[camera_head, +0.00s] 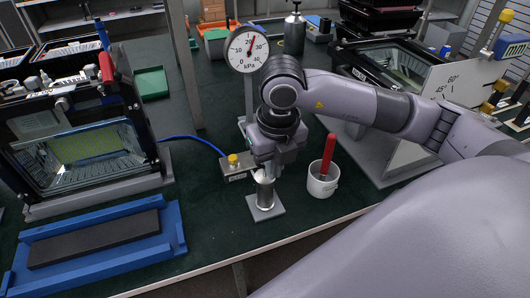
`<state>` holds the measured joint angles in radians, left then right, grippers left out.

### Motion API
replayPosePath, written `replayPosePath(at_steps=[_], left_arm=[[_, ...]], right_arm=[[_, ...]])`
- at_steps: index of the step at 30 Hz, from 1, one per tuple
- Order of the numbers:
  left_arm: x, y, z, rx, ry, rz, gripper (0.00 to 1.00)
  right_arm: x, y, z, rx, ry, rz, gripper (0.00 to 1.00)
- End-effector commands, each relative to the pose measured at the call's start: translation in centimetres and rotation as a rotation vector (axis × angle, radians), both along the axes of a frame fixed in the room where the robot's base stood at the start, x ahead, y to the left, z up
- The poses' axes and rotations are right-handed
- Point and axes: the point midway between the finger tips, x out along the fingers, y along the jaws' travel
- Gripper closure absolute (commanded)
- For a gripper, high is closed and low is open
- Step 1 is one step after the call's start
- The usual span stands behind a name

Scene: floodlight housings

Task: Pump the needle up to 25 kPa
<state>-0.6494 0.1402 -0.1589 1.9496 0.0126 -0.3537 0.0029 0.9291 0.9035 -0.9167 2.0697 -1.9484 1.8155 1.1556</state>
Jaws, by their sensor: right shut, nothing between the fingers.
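The round white pressure gauge (248,48) stands on a post in the upper middle, marked in kPa from 0 to 40. Its red needle points up and slightly right, between 20 and 30; the exact reading is too small to tell. The small metal hand pump (265,194) stands upright on a square base plate, with a yellow-knobbed valve block (235,161) beside it. My right gripper (266,165) points down directly over the pump's top, shut and empty, hiding the pump's upper end. I cannot tell whether it touches it. My left gripper is not in view.
A white cup (322,180) with a red-handled tool stands close right of the pump. A blue hose (190,138) runs left to a floodlight housing (80,150). A blue tray (100,250) with a dark bar lies front left. Another housing stands at right.

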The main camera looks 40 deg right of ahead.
Motion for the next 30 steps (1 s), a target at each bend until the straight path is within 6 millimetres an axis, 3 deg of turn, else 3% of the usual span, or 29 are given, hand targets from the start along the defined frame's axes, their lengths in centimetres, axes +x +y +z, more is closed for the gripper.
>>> replayPosePath(at_steps=[5,12,18,30], left_arm=[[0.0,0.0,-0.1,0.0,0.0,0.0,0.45],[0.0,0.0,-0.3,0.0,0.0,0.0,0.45],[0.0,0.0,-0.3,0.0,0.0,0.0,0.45],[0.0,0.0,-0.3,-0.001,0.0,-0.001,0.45]], right_arm=[[0.0,0.0,1.0,0.001,-0.004,0.0,1.0],[-0.3,0.1,4.8,0.001,-0.005,0.001,1.0],[-0.6,0.1,6.8,0.001,-0.001,0.001,1.0],[-0.7,0.1,7.1,0.0,0.001,0.0,1.0]])
